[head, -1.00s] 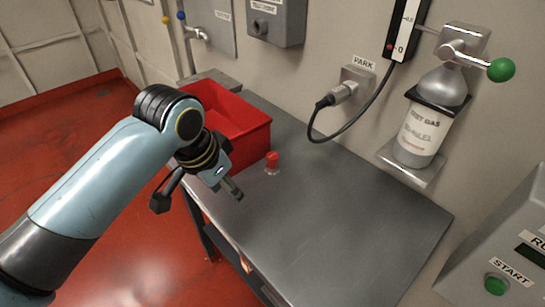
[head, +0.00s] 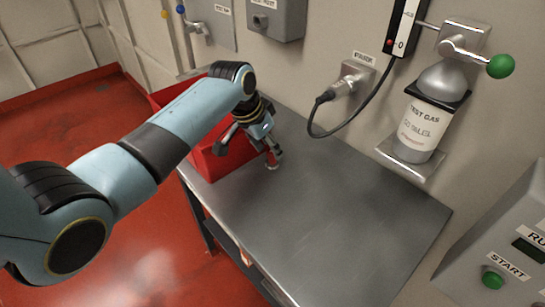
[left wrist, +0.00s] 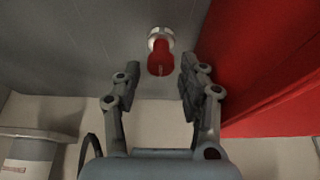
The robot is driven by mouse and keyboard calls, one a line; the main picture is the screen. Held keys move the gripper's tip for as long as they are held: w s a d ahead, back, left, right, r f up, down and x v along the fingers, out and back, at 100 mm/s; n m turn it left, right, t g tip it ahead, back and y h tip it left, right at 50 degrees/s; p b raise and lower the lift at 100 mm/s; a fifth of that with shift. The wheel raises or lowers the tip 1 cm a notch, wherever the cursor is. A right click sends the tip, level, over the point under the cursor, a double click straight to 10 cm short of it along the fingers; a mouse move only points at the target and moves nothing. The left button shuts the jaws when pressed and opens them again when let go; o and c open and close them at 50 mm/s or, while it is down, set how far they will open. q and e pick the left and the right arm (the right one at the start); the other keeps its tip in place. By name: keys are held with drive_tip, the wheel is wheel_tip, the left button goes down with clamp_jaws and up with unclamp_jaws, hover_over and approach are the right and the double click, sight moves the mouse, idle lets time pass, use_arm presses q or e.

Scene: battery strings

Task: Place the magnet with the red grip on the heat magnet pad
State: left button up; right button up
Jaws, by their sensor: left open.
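The magnet shows in the left wrist view with its red grip (left wrist: 160,58) and round silvery base (left wrist: 160,38), on the grey bench top. In the head view my left gripper (head: 249,156) mostly hides it, beside the red bin. My left gripper also shows in the left wrist view (left wrist: 157,72). It is open, with one finger on either side of the grip's line and the magnet just beyond the fingertips. I cannot tell whether they touch it. My right gripper is not in view. I see no heat magnet pad.
The red bin (head: 206,160) stands close by the left gripper. The bench top (head: 320,215) is clear to the right. A cable runs to the PARK socket (head: 355,78) on the wall. A test gas cylinder (head: 425,125) and a START button box (head: 510,245) are at the right.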

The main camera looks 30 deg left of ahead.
sight(270, 151)
use_arm(q)
drive_tip(key=x, duration=0.4)
drive_tip(key=shift+f, duration=0.35)
clamp_jaws()
